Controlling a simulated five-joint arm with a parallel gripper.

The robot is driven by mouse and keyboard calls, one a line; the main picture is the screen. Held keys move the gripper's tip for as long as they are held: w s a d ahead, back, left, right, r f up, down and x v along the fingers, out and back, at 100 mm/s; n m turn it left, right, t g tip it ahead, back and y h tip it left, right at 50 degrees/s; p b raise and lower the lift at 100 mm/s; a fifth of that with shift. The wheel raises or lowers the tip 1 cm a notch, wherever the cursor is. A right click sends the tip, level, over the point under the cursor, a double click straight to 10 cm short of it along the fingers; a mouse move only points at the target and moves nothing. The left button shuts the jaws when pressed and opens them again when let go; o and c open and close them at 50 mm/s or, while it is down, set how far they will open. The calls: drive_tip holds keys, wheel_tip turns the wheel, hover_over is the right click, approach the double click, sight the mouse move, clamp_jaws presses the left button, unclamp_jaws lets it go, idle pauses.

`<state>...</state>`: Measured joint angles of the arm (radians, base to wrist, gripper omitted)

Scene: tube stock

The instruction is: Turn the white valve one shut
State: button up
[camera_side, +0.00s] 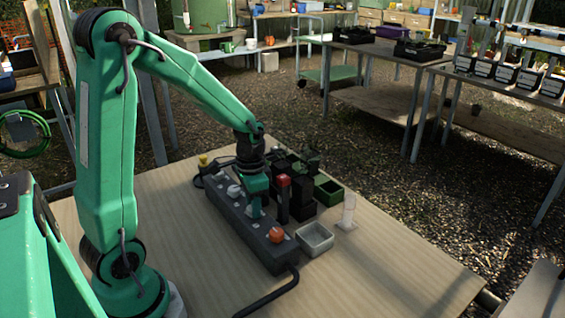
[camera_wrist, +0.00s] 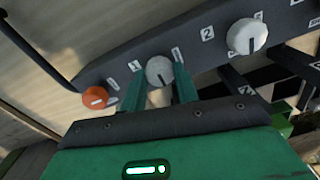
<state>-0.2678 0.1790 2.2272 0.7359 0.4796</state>
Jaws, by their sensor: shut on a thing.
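The white knob of valve one (camera_wrist: 160,71) sits on a long dark grey manifold box (camera_wrist: 110,68). The knob shows between the two green fingers of my gripper (camera_wrist: 160,82) in the wrist view, and the gripper is shut on it. A dark pointer line on the knob's face runs toward the bottom of the wrist view. In the side view my gripper (camera_side: 256,210) reaches down onto the box (camera_side: 241,229), between the orange knob and the other white knobs, and the gripped knob is largely hidden.
An orange knob (camera_wrist: 95,97) is close beside the gripped one. Another white knob (camera_wrist: 246,36) sits past the label 2. Dark pots and a red-topped post (camera_side: 283,181) stand close behind the box. A grey tray (camera_side: 314,246) and a clear tube (camera_side: 348,207) stand to the right.

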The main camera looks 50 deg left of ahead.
drive_tip(key=o, duration=1)
drive_tip(key=shift+c, duration=0.2)
drive_tip(key=shift+r, duration=0.15)
wheel_tip(320, 180, up, 7)
drive_tip(key=shift+r, duration=0.3)
drive_tip(key=shift+d+r, duration=0.1)
